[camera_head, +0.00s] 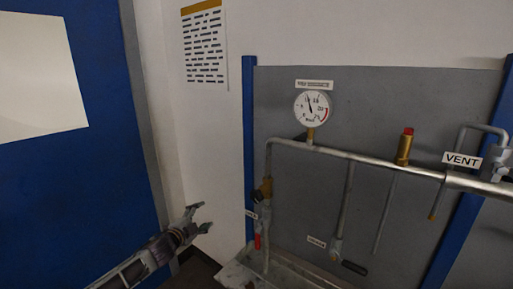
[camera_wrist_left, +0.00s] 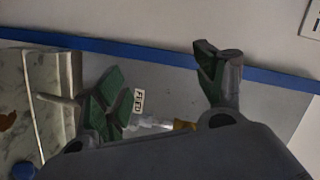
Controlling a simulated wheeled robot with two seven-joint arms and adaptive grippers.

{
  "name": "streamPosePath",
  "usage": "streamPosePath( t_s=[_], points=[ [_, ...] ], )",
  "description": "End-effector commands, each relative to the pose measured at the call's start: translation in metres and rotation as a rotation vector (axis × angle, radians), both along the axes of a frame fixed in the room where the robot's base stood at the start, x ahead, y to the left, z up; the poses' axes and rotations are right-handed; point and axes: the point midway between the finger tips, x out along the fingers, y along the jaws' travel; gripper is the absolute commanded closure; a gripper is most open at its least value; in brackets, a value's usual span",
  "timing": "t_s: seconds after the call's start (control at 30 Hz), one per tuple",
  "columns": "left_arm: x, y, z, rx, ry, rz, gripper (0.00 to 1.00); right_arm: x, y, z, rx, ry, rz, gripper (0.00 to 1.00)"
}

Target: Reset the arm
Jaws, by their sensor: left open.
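My left gripper (camera_head: 199,219) is in the lower left of the head view, at the end of my left arm. Its two fingers are spread apart with nothing between them. It is in front of the white wall, to the left of the pipe panel and apart from it. In the left wrist view the open fingers (camera_wrist_left: 165,92) show green inner pads, with the panel and wall behind them. My right gripper is in neither view.
A grey panel (camera_head: 390,110) with blue posts carries pipes (camera_head: 350,155), a pressure gauge (camera_head: 315,108), a brass valve (camera_head: 404,147), a red-handled valve (camera_head: 257,241) and a VENT label (camera_head: 462,160). A blue door (camera_head: 70,180) stands left. A FEED label (camera_wrist_left: 138,101) shows in the wrist view.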

Motion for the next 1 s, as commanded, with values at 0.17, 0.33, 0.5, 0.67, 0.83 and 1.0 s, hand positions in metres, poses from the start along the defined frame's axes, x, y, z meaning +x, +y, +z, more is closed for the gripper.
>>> streamPosePath(
  t_s=[0.17, 0.33, 0.5, 0.67, 0.83, 1.0],
  points=[
    [0.026, 0.058, -0.032, -0.073, 0.069, 0.129, 0.29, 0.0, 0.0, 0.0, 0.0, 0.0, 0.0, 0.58],
    [0.035, 0.107, -0.08, -0.147, 0.149, 0.246, 0.29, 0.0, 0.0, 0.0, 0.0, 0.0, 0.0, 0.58],
    [0.027, 0.149, -0.143, -0.216, 0.244, 0.361, 0.29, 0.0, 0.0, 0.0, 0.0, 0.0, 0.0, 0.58],
    [0.006, 0.178, -0.209, -0.271, 0.336, 0.457, 0.29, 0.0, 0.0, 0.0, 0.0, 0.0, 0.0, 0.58],
    [-0.028, 0.198, -0.276, -0.315, 0.432, 0.546, 0.29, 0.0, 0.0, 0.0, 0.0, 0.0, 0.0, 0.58],
    [-0.071, 0.209, -0.342, -0.348, 0.526, 0.622, 0.29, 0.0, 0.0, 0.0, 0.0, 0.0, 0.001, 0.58]
  ],
)
